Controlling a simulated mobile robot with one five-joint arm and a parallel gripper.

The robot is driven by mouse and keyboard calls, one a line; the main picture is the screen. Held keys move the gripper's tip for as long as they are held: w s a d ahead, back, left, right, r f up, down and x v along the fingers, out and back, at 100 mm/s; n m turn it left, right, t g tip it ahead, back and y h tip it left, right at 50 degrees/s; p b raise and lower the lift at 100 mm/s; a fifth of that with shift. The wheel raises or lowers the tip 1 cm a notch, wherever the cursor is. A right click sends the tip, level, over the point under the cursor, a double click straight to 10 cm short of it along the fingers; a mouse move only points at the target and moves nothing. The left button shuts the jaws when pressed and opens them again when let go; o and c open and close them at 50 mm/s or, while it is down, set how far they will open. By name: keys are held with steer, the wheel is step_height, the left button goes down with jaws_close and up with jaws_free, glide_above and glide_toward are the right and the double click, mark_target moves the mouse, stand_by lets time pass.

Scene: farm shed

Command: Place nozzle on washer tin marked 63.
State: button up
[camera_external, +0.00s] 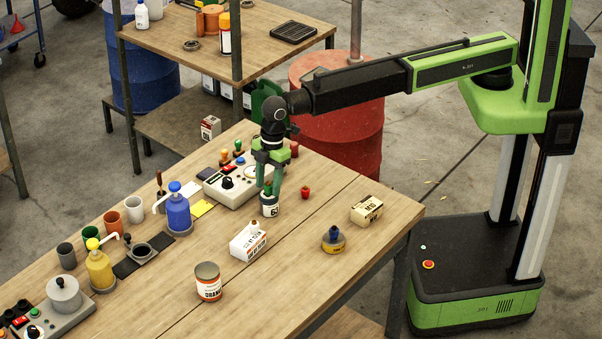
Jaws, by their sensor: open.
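A small dark green tin (269,209) with a white label stands on the workbench. The label shows a 6, and the rest is too small or turned away to read. My gripper (269,187) points straight down just above this tin, with its green fingers apart. A small dark green piece with an orange tip, perhaps the nozzle, shows at the tin's top between the fingers. I cannot tell whether it rests on the tin or touches a finger. A small red piece (305,192) stands on the bench to the right.
A white control box (232,184) is close behind-left of the tin. A blue pump bottle (178,213), a white carton (248,243), an orange-labelled can (208,282), a yellow round item with a blue top (333,240) and a small box (367,209) stand around. The bench's right front is clear.

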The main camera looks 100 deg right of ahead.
step_height(320, 180, up, 12)
steer(key=s+d+p, duration=0.1)
steer(key=p, duration=1.1)
steer(key=shift+s+d, duration=0.15)
